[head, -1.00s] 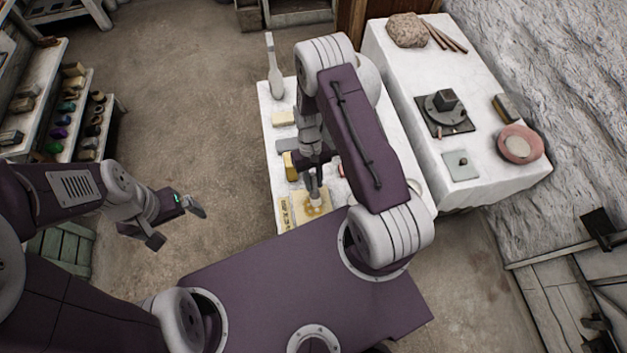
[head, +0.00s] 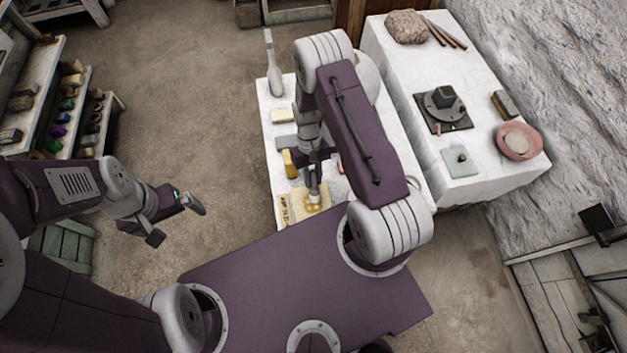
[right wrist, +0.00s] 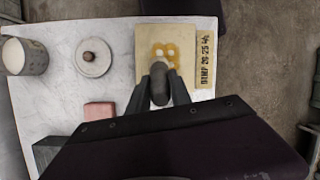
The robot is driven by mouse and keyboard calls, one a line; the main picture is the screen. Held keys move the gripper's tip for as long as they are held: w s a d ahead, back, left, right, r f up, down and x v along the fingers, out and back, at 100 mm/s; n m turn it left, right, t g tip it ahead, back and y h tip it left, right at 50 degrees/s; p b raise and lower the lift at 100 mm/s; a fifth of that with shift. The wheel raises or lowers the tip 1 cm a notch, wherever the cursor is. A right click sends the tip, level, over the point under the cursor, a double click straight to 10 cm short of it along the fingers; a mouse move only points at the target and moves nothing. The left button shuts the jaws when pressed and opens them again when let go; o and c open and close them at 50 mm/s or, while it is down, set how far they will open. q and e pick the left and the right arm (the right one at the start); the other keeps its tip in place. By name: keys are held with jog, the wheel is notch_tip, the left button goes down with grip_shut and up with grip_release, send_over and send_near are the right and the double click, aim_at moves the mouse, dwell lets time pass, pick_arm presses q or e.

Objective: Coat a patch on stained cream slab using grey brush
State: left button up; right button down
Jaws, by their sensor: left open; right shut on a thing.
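The cream slab (head: 322,190) lies on the white-covered table, partly hidden by my right arm. It also shows in the right wrist view (right wrist: 148,68), with a yellow-brown stain (right wrist: 156,53) that has pale gaps in it. My right gripper (head: 314,177) is shut on the grey brush (right wrist: 160,88), which points down at the slab. The brush's pale bristles (head: 314,198) are at the stain; I cannot tell if they touch it. My left gripper (head: 176,218) is open and empty, over the floor left of the table.
A lettered strip (right wrist: 205,55) lies beside the slab. A round lidded piece (right wrist: 93,60), a pot (right wrist: 22,57) and a pink block (right wrist: 99,110) share the table. A second table (head: 400,60) is to the right.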

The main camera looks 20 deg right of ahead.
jog(key=shift+w+d+b, duration=0.15)
jog(key=shift+w+b, duration=0.15)
jog(key=shift+w, duration=0.4)
jog(key=shift+s+r+p, duration=0.15)
jog(key=shift+s+p, duration=0.35)
jog(key=shift+s, duration=0.05)
jog(key=shift+s+a, duration=0.2)
jog(key=shift+s, duration=0.05)
jog(key=shift+s+a+p, duration=0.15)
jog(key=shift+s+p, duration=0.2)
jog(key=shift+s, duration=0.35)
jog(key=shift+f, duration=0.2)
